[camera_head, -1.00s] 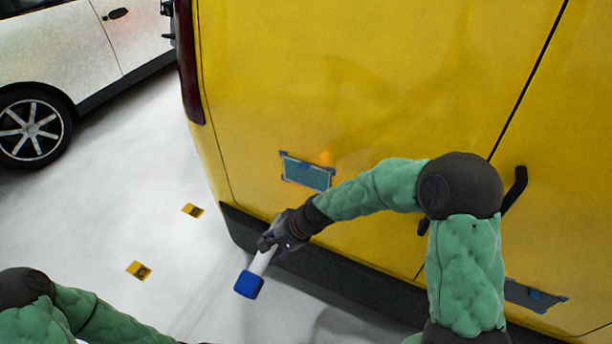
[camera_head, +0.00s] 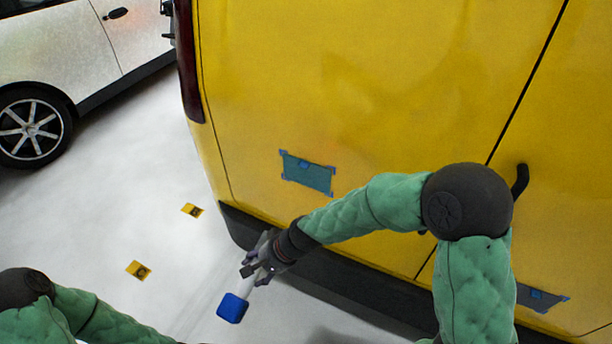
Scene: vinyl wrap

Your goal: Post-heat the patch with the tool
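A teal patch (camera_head: 307,174) with blue tape tabs at its corners is on the yellow van door, left of centre. My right gripper (camera_head: 256,270) is below and left of the patch, in front of the van's dark bumper and apart from the door. It is shut around the pale handle of a tool with a blue block-shaped end (camera_head: 233,308), which hangs down over the floor. The fingers partly hide the handle. My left arm shows at the bottom left, but its gripper is out of view.
The yellow van (camera_head: 400,90) fills the right side, with a dark door handle (camera_head: 519,182). A second dark taped piece (camera_head: 541,298) is low at right. Two yellow markers (camera_head: 139,270) lie on the open floor. A white car (camera_head: 75,50) stands at upper left.

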